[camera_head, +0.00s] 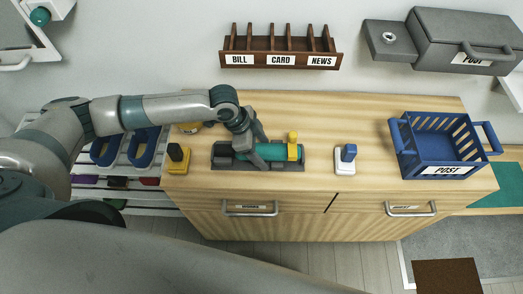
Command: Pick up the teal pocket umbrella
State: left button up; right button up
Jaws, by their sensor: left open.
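The teal pocket umbrella (275,154) lies sideways on a dark grey tray (290,167) on the wooden cabinet top (370,120). A yellow piece (294,152) is at its right end, and its left part is partly hidden by my gripper. My left gripper (254,158) reaches down from above with its jaws open at the umbrella's left-middle part. I cannot tell whether the fingers touch it. My right gripper is not in view.
A yellow-based block with a dark top (177,158) stands left, and a white-based one with a blue top (346,158) right. A blue POST basket (445,169) stands at the right end. A brown letter rack (281,60) and grey POST box (460,40) are behind.

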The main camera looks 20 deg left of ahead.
pick_arm(q)
jog(key=c, duration=1.4)
jog(key=shift+r, duration=0.15)
jog(key=shift+r+b, duration=0.3)
jog(key=shift+r, duration=0.15)
jog(key=r, duration=0.1)
jog(key=r+b, duration=0.1)
jog(key=r, duration=0.1)
jog(key=shift+w+d+r, duration=0.1)
jog(key=shift+w+d, duration=0.1)
jog(key=shift+d, duration=0.2)
jog(key=w+d+r+b, duration=0.1)
jog(key=d+r, duration=0.1)
jog(key=d, duration=0.1)
jog(key=w+d+r+b, duration=0.1)
jog(key=d+r, duration=0.1)
jog(key=d, duration=0.1)
jog(key=w+d+r+b, duration=0.1)
jog(key=w+d+r, duration=0.1)
jog(key=shift+d+b, duration=0.35)
jog(key=shift+d, duration=0.05)
jog(key=shift+w+d+r, duration=0.3)
jog(key=shift+d+r, duration=0.05)
jog(key=shift+d, duration=0.15)
